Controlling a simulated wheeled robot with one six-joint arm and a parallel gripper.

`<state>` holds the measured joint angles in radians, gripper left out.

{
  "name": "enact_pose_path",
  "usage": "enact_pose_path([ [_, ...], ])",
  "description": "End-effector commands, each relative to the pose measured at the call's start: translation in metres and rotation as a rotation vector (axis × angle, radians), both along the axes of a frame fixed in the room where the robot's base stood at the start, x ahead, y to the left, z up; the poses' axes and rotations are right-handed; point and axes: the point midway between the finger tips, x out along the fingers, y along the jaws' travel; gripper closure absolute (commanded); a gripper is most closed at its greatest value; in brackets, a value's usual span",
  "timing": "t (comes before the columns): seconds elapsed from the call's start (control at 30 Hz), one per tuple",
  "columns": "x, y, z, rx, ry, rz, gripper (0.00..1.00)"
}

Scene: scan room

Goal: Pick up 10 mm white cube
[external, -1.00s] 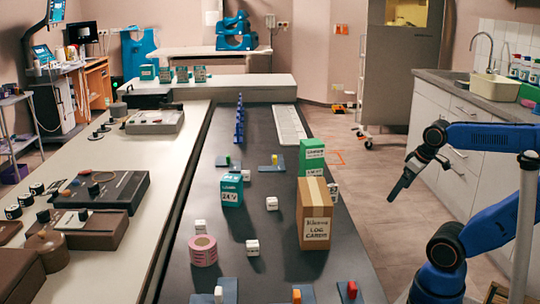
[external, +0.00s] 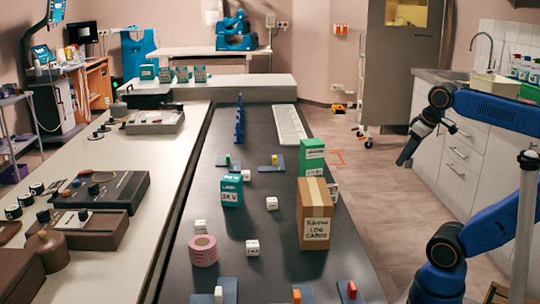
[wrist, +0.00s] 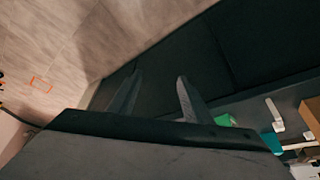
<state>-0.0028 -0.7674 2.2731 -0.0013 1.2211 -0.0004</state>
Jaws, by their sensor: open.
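Several small white cubes with dark lettering stand on the dark table: one in the middle (external: 272,203), one nearer the front (external: 252,247), one by the pink roll (external: 200,226), one farther back (external: 246,175), and one partly hidden behind the cardboard box (external: 333,191). Their lettering is too small to read, so I cannot tell which is 10 mm. My gripper (external: 402,161) is in the air right of the table, well away from all the cubes. In the wrist view my gripper (wrist: 158,78) is open, with nothing between its fingers.
A tall cardboard box (external: 314,226) and a green box (external: 312,158) stand along the table's right side. A teal box (external: 231,190) and the pink roll (external: 203,251) are on the left. Small blocks on blue-grey plates line the front. Cabinets (external: 460,165) stand behind my arm.

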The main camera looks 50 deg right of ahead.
Motion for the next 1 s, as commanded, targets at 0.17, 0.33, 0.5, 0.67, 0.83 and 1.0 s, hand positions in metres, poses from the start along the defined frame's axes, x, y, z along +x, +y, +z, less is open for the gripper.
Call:
enact_pose_path([
  [0.17, 0.001, 0.0, 0.077, 0.0, -0.004, 0.0, 0.55],
  [0.33, 0.034, 0.015, 0.102, 0.001, 0.027, 0.055, 0.55],
  [0.5, 0.071, 0.036, 0.13, 0.0, 0.054, 0.115, 0.55],
  [0.67, 0.113, 0.064, 0.156, -0.004, 0.084, 0.179, 0.55],
  [0.83, 0.155, 0.101, 0.178, -0.01, 0.115, 0.247, 0.55],
  [1.0, 0.196, 0.146, 0.193, -0.019, 0.147, 0.316, 0.55],
])
